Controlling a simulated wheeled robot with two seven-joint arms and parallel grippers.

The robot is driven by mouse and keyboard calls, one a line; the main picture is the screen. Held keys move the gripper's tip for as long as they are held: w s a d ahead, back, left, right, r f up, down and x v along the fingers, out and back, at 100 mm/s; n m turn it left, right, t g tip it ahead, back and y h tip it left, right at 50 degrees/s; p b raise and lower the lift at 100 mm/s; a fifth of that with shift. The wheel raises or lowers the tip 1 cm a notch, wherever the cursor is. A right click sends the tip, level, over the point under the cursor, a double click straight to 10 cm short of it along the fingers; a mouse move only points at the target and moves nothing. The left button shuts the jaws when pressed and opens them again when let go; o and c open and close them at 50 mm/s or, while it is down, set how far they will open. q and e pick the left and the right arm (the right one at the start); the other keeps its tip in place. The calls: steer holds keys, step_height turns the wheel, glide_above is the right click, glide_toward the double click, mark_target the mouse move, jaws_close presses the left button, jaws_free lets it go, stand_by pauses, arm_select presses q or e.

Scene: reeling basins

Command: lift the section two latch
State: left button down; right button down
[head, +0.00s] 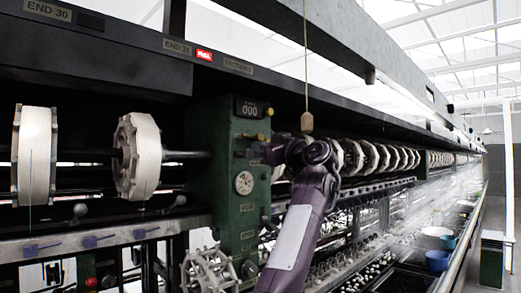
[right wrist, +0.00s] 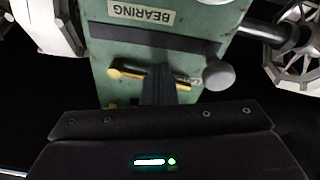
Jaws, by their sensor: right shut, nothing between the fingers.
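The green section housing (head: 228,185) stands in the middle of the head view, below a plate (head: 238,67) that seems to read SECTION 2. In the right wrist view, a yellow-ended bar (right wrist: 125,75) lies across the green face, probably the latch; a small label beside it is mostly hidden. My right gripper (head: 258,151) is at the housing's upper right front. Its shut, empty fingers (right wrist: 158,72) are in front of the bar and cover its middle; I cannot tell whether they touch it. My left gripper is out of view.
A grey round knob (right wrist: 218,75) sits close beside the fingers in the right wrist view. A wooden pull (head: 307,122) hangs on a cord near my right arm. White reels (head: 138,155) line the shaft. A dial (head: 244,182) is on the housing.

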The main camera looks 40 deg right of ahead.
steer(key=shift+d+r, duration=0.1)
steer(key=shift+r, duration=0.25)
steer(key=shift+d+r+p, duration=0.15)
steer(key=shift+r+p, duration=0.35)
steer(key=shift+r, duration=0.1)
steer(key=a+f+b+v, duration=0.1)
steer(key=b+v, duration=1.5)
steer(key=shift+d+f, duration=0.15)
steer(key=shift+d, duration=0.1)
steer(key=c, duration=2.1)
jaws_free()
